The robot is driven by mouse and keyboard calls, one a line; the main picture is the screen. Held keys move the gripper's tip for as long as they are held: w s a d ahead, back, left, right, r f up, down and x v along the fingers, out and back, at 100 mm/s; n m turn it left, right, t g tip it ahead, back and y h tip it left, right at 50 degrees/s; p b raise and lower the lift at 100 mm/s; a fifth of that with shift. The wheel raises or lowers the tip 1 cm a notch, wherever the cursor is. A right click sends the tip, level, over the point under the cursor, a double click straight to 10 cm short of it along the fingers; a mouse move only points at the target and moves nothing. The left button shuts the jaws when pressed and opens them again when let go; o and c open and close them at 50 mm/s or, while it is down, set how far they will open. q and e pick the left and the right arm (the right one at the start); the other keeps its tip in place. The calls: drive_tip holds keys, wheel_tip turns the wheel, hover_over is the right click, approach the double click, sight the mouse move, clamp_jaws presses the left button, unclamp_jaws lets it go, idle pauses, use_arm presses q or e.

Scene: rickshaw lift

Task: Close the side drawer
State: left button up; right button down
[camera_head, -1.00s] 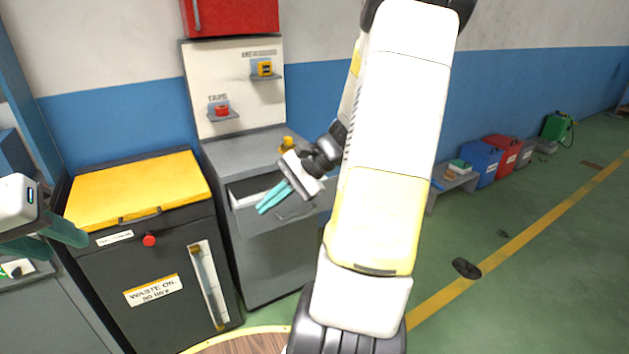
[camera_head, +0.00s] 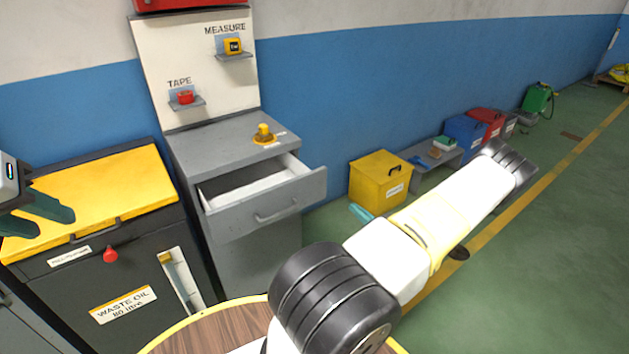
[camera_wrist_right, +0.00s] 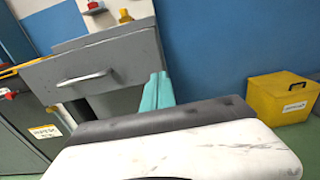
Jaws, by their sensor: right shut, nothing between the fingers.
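The side drawer (camera_head: 264,208) of the grey cabinet (camera_head: 238,146) is pulled out, and its empty white inside shows in the head view. Its front with a bar handle also shows in the right wrist view (camera_wrist_right: 92,70). My right gripper (camera_head: 361,213) is mostly hidden behind my right arm in the head view; its teal fingertips show to the right of the drawer front. In the right wrist view the teal fingers (camera_wrist_right: 158,90) are shut and empty, beside the drawer front's right end. My left gripper (camera_head: 45,212) is at the left edge, over the yellow lid, its teal fingers apart.
A waste oil bin (camera_head: 125,290) with a yellow lid stands left of the cabinet. A yellow box (camera_head: 378,180) stands on the floor to the right. A round wooden top (camera_head: 210,330) is in front. A yellow-topped item (camera_head: 264,133) sits on the cabinet.

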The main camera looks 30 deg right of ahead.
drive_tip(key=w+a, duration=0.1)
drive_tip(key=w, duration=1.2)
drive_tip(key=shift+w, duration=0.2)
drive_tip(key=shift+a, duration=0.1)
